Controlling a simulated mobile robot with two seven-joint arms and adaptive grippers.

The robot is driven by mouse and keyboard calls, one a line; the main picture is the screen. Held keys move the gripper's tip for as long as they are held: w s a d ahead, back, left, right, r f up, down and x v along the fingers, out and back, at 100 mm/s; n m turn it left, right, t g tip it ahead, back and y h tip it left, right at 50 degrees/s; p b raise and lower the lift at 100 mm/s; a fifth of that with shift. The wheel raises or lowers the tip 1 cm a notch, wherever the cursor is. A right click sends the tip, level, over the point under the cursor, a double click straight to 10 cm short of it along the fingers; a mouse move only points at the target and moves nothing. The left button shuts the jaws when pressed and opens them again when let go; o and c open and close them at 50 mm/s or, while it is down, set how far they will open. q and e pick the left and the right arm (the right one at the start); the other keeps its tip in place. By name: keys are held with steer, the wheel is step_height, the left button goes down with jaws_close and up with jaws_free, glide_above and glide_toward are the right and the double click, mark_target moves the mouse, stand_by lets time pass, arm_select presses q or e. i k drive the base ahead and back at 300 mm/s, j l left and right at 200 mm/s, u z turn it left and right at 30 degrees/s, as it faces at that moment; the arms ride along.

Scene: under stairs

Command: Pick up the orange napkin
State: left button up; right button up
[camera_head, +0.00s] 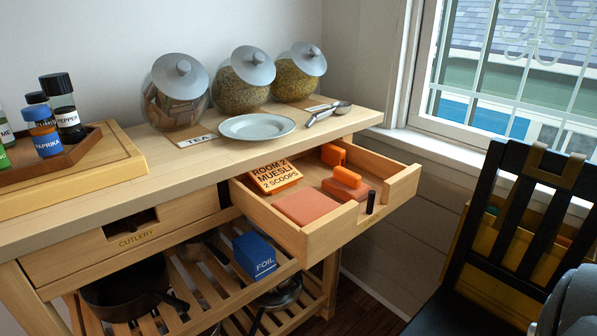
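An open drawer (278,228) under the counter holds several orange items. A flat salmon-orange square (307,207), which looks like a folded napkin, lies at the drawer's front left. A bright orange block (345,189) rests on or against another flat reddish-orange piece (362,187) to its right. A second small orange block (333,154) sits at the back. I cannot tell for certain which of these is the orange napkin.
An orange card reading "ROOM 2 MUESLI 2 SCOOPS" (274,176) is in the drawer's back left. Jars (178,95) and a plate (257,127) stand on the counter. A black chair (505,235) stands at right.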

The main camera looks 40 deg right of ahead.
mark_target(303, 206)
steer(key=j+z, duration=0.2)
steer(key=z, duration=0.15)
steer(key=k+j+z, duration=0.1)
steer(key=z, duration=0.25)
steer(key=k+j+z, duration=0.1)
steer(key=z, duration=0.25)
steer(key=j, duration=0.1)
